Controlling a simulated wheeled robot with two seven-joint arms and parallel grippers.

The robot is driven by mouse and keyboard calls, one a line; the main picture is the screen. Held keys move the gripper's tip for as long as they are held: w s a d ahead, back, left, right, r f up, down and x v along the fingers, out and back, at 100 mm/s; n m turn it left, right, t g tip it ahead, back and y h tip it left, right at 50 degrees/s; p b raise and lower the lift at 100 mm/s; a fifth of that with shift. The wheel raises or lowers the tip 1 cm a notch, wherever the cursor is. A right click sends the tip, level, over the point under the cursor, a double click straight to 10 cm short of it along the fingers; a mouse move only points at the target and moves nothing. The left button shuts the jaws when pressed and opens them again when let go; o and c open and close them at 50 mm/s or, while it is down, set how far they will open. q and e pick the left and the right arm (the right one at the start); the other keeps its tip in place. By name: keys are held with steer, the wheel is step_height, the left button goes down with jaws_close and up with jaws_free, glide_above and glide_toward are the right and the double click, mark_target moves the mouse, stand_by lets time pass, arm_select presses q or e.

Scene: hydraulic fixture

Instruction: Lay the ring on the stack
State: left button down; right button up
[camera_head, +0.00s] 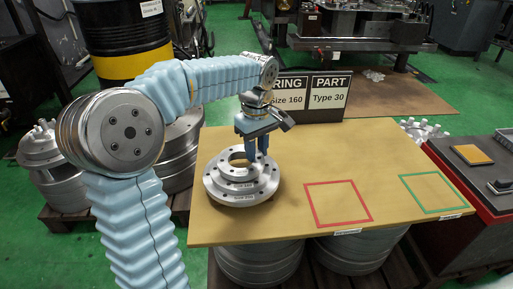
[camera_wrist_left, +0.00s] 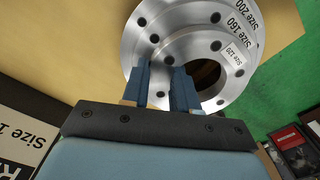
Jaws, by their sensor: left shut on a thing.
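The stack (camera_head: 241,190) of grey metal rings sits on the left part of the tan table, with the widest ring at the bottom. In the left wrist view its labels read Size 200 on the lowest ring (camera_wrist_left: 252,20), Size 160 on the middle ring (camera_wrist_left: 222,28) and Size 120 on the top ring (camera_wrist_left: 236,62). My left gripper (camera_head: 256,151) points down at the stack's far right side. Its fingers (camera_wrist_left: 162,88) are shut across the wall of what looks like the top ring, which appears to rest on the stack. The fingers hide part of its rim. My right gripper is not in view.
A red square outline (camera_head: 338,203) and a green one (camera_head: 433,192) mark bare table to the right. A sign (camera_head: 312,97) reading Ring Size 160 and Part Type 30 stands at the back edge. A dark cart (camera_head: 480,185) stands at the right.

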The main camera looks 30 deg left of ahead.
arm_select(q)
steer(key=shift+f, duration=0.35)
steer(key=c, duration=0.9)
jaws_free()
steer(key=shift+o, duration=0.2)
step_height(320, 180, up, 13)
steer(key=p, duration=0.3)
steer(key=shift+r, duration=0.1)
